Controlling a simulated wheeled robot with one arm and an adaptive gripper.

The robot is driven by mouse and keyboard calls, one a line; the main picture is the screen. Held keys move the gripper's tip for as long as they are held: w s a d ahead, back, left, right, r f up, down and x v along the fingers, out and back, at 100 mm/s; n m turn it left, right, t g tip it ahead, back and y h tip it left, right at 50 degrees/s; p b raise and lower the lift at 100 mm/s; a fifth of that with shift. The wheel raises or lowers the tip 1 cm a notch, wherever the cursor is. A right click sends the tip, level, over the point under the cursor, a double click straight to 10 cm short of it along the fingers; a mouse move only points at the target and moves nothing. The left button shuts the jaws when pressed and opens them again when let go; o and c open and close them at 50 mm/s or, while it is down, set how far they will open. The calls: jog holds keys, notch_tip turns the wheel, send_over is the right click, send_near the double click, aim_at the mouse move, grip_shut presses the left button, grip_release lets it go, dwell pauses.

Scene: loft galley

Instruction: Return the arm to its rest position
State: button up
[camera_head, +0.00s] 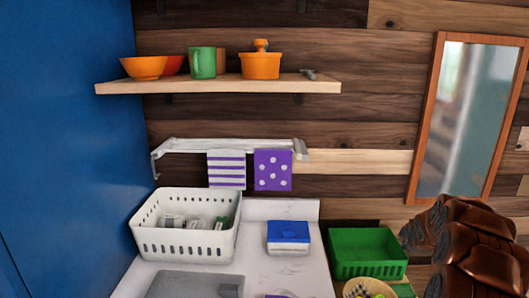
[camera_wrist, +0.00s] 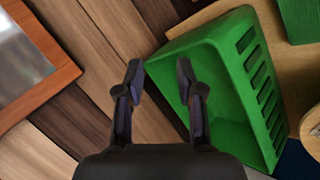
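My gripper (camera_wrist: 160,68) shows in the wrist view with its two dark fingers apart and nothing between them. The green basket (camera_wrist: 222,80) lies beyond the fingertips, mostly to their right, and its visible inside looks empty. In the head view, my brown arm is folded at the lower right, beside the green basket (camera_head: 368,270). The fingers cannot be made out clearly in the head view.
A framed mirror (camera_head: 468,115) hangs on the wood wall above my arm; its frame (camera_wrist: 50,85) is left in the wrist view. A white basket (camera_head: 185,242) and blue-lidded box (camera_head: 288,232) stand left on the counter. A bowl (camera_head: 370,287) sits before the green basket.

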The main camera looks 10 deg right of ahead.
jog(key=s+a+r+m+g+y, duration=0.2)
jog(key=s+a+r, duration=0.2)
jog(key=s+a, duration=0.7)
jog(key=s+a+r+m+g+y, duration=0.15)
jog(key=s+a+r, duration=0.45)
jog(key=a, duration=0.9)
jog(key=s+a+m+g, duration=0.1)
jog(key=s+a, duration=0.4)
jog(key=s, duration=0.5)
jog(key=s+a+m+g+y, duration=0.1)
jog(key=s+a+m+g, duration=0.1)
jog(key=s, duration=0.9)
jog(key=s+a+m+g, duration=0.2)
jog(key=s+a+g, duration=0.1)
jog(key=s+a, duration=0.4)
jog(key=s, duration=0.3)
jog(key=shift+s+a, duration=0.35)
jog(key=shift+s, duration=0.05)
